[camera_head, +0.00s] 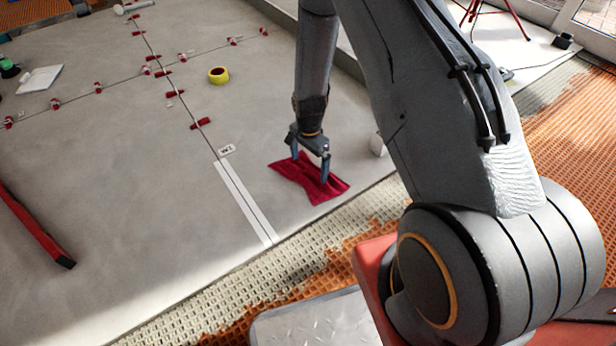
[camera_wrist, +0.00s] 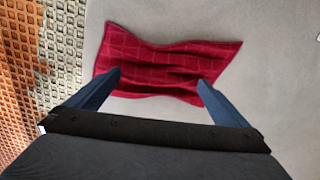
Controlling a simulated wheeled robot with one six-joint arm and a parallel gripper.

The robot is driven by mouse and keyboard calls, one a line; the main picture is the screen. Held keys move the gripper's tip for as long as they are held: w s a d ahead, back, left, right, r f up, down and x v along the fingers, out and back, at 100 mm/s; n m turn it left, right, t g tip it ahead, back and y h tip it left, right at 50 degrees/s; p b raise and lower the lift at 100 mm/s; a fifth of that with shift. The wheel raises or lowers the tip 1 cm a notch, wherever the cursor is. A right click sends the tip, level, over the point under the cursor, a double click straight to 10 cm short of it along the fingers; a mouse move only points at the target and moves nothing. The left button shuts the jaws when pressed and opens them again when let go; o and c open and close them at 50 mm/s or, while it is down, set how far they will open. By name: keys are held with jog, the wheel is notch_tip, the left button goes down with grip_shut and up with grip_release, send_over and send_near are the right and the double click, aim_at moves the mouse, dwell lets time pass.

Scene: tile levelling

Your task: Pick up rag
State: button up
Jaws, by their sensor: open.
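The rag (camera_head: 321,187) is dark red and lies rumpled on the grey tiles near the tiled area's edge. In the wrist view the rag (camera_wrist: 170,66) shows a checked weave and raised folds. My gripper (camera_head: 309,168) is open over the rag, pointing down. In the wrist view my gripper's two blue fingers (camera_wrist: 160,80) are spread wide, with their tips over the rag's lower part and nothing held between them. I cannot tell whether the tips touch the cloth.
A white strip (camera_head: 245,202) runs left of the rag. A red level (camera_head: 36,226) lies at far left. A small white object (camera_head: 377,145) stands right of the rag.

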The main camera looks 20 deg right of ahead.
jog(key=shift+f, duration=0.15)
jog(key=c, duration=1.1)
